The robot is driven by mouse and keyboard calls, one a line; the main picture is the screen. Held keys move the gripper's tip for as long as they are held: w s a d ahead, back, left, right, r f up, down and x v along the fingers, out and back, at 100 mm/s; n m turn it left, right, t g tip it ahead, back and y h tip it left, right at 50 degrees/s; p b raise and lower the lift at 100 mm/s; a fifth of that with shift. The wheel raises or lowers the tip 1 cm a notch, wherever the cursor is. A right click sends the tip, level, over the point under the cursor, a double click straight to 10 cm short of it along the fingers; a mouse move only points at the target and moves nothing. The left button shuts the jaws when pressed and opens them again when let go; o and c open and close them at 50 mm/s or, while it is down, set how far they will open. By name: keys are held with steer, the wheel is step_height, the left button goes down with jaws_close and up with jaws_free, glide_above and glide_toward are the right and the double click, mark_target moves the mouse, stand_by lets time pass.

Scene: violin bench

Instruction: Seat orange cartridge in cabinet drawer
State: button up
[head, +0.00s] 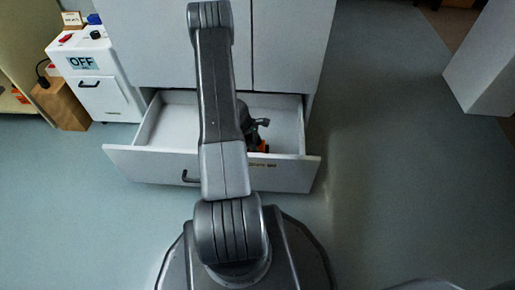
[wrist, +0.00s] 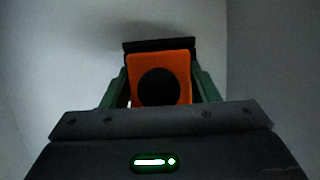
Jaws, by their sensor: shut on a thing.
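The cabinet drawer (head: 118,163) is pulled open, low in the white cabinet, in the head view. My gripper (head: 260,128) is inside the drawer, right of its middle, mostly hidden behind my arm. It is shut on the orange cartridge (wrist: 133,65), which has a round black face in the wrist view. Green pieces flank the cartridge on both sides, and a black edge runs along its far end. Only a small orange bit (head: 263,146) shows in the head view, close behind the drawer front. Whether the cartridge touches the drawer floor, I cannot tell.
The cabinet (head: 285,45) rises behind the drawer. A white unit with an OFF sign (head: 83,62) stands at the left, beside a wooden block (head: 62,104). A pale panel (head: 485,60) is at the far right. The floor (head: 400,170) on the right is clear.

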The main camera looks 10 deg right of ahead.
steer(key=shift+f, duration=0.2)
steer(key=o, duration=1.2)
steer(key=shift+f, duration=0.1)
steer(key=shift+r, duration=0.35)
steer(key=p+v, duration=0.5)
steer(key=v, duration=0.6)
steer(key=shift+w+a+r, duration=0.1)
steer(key=shift+a+r, duration=0.15)
steer(key=shift+f, duration=0.1)
